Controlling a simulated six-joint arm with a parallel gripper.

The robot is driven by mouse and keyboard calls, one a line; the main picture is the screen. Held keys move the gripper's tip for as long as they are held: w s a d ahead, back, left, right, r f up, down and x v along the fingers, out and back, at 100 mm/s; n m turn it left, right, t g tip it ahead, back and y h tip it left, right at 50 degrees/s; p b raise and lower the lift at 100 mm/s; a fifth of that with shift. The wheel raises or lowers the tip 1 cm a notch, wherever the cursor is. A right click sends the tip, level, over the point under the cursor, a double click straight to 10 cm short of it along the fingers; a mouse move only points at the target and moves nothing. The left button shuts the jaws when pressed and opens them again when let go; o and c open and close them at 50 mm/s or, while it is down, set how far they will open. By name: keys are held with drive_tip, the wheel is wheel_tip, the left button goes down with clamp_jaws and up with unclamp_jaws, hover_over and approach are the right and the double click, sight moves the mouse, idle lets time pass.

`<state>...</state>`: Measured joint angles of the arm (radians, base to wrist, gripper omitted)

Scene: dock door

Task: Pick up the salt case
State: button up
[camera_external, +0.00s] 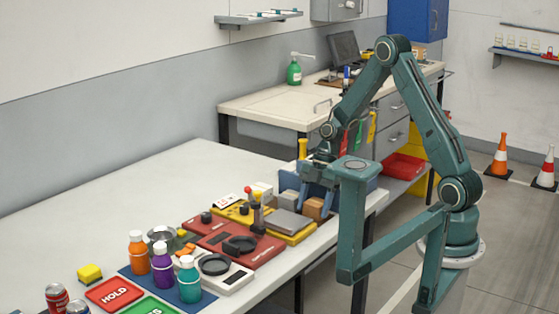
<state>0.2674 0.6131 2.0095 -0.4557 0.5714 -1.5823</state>
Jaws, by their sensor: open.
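I cannot tell which item is the salt case. Several small box-like items stand at the right end of the white table: a grey block (288,223), a tan box (314,208) and a whitish box (262,190). A blue bin (345,187) sits behind them. My gripper (305,178) is at the left end of the blue bin, above or beside these boxes. It is open, though its fingers are small and partly hidden by my arm. I see nothing held in it.
Orange (138,258), purple (162,265) and teal (188,281) bottles stand near the front edge. A red HOLD plate (114,294), yellow block (89,273) and red joystick panel (241,247) are nearby. The table's back left is clear (150,190).

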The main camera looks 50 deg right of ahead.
sight(314, 203)
drive_tip(key=c, duration=0.8)
drive_tip(key=shift+r, duration=0.2)
wheel_tip(314, 203, up, 20)
drive_tip(key=shift+f, duration=0.15)
idle(0.6)
